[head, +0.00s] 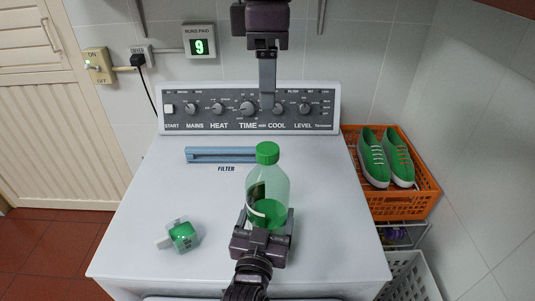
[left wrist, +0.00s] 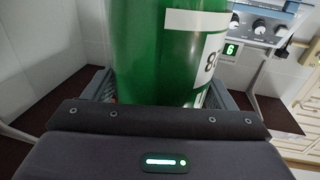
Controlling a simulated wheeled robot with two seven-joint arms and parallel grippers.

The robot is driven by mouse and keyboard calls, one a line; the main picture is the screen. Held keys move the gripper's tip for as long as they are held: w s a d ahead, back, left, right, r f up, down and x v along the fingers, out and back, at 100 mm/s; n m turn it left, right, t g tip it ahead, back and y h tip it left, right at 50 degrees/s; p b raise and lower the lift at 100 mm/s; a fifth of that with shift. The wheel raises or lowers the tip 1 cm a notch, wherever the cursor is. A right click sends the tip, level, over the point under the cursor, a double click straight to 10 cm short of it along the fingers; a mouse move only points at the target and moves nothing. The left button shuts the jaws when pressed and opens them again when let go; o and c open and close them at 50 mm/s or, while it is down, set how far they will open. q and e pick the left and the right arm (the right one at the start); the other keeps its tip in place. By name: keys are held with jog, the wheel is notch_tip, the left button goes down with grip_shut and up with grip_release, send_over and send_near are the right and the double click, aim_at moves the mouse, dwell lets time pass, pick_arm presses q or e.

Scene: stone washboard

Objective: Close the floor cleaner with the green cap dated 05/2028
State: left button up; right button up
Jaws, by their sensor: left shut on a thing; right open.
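The floor cleaner appears as a clear bottle (head: 279,180) with green liquid low in it and a dark label, upright over the white appliance top. A green cap (head: 267,150) sits on its mouth; I cannot tell how tightly, and no date is legible. My left gripper (head: 263,225) is shut around the bottle's lower part. In the left wrist view the green bottle (left wrist: 150,50) fills the space between the fingers, with part of a white label showing. My right gripper (head: 267,85) hangs open and empty above and beyond the bottle, in front of the control panel.
A small clear-and-green object (head: 182,235) lies at the left on the appliance top (head: 140,205). A blue filter strip (head: 220,155) is behind it. The knob panel (head: 185,108) edges the back. An orange basket (head: 405,210) with green shoes stands right.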

pick_arm(q)
jog(key=o, duration=1.9)
jog(key=shift+s+p, duration=0.3)
jog(key=shift+s, duration=0.05)
jog(key=s+p, duration=0.1)
jog(key=s, duration=0.1)
jog(key=s+a, duration=0.1)
jog(key=s, duration=0.1)
jog(key=s+p, duration=0.1)
jog(key=s, duration=0.1)
jog(key=shift+s+a+p, duration=0.25)
jog(key=shift+s+p, duration=0.1)
jog(key=shift+s, duration=0.05)
jog(key=shift+f, duration=0.1)
